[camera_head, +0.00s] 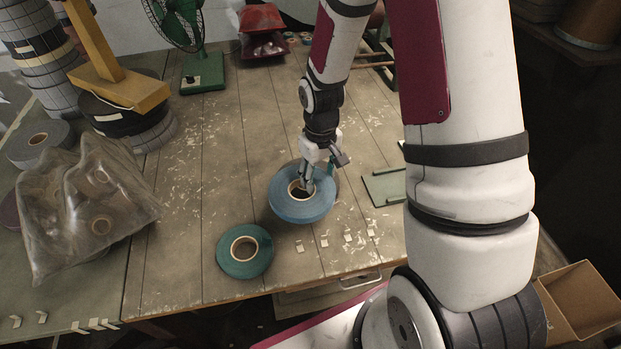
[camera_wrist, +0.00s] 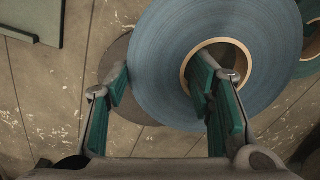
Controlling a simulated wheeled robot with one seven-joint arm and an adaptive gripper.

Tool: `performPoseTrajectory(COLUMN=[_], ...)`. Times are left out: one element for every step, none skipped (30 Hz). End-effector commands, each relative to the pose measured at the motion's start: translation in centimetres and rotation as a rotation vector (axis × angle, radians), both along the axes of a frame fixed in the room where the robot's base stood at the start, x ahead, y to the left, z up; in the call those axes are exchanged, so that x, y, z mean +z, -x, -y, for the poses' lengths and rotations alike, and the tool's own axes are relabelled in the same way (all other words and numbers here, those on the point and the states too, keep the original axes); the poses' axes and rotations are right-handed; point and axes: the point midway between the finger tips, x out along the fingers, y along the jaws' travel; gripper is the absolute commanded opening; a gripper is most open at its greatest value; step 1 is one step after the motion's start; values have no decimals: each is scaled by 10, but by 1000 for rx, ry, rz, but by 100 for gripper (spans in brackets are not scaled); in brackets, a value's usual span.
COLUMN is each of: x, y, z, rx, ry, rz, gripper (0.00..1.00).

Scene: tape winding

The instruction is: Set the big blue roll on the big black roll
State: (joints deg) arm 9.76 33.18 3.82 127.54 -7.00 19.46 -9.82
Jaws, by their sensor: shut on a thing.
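The big blue roll (camera_head: 285,207) is in my gripper (camera_head: 317,182), above the front middle of the table. In the wrist view the blue roll (camera_wrist: 175,60) fills the upper middle. One finger of my gripper (camera_wrist: 165,95) goes into its cardboard core and the other is outside its rim, so the jaws are shut on the tape wall. A dark disc (camera_wrist: 115,62) shows partly below the blue roll; I cannot tell whether it is a roll or a shadow. A large black roll (camera_head: 112,117) lies at the left, under a yellow bracket.
A green roll (camera_head: 231,264) lies at the front edge, left of the blue roll. A clear bag (camera_head: 75,200) and a grey roll (camera_head: 25,150) are at the left. A green fan (camera_head: 203,73) stands at the back. A green plate (camera_head: 383,187) lies at right. The table's middle is clear.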

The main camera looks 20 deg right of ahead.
Motion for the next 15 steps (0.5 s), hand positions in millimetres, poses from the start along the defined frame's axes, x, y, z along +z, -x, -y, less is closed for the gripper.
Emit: performPoseTrajectory(x=[4,4,4,4,5,5,5,6,6,5,5,5,4,4,3], y=[21,30,41,49,56,63,68,72,75,77,77,74,71,66,57], z=[10,14,19,22,25,28,30,31,32,33,34,35,36,37,38], rx=[-2,1,5,7,10,11,13,15,17,17,18,18,19,19,19], ry=[-1,-2,-3,-4,-4,-4,-4,-4,-5,-5,-6,-6,-5,-5,-5], rz=[-3,-2,-2,-2,0,0,1,2,1,2,3,3,4,5,6], gripper=[7,7,7,7,7,7,7,7,7,7,7,7,7,7,7])
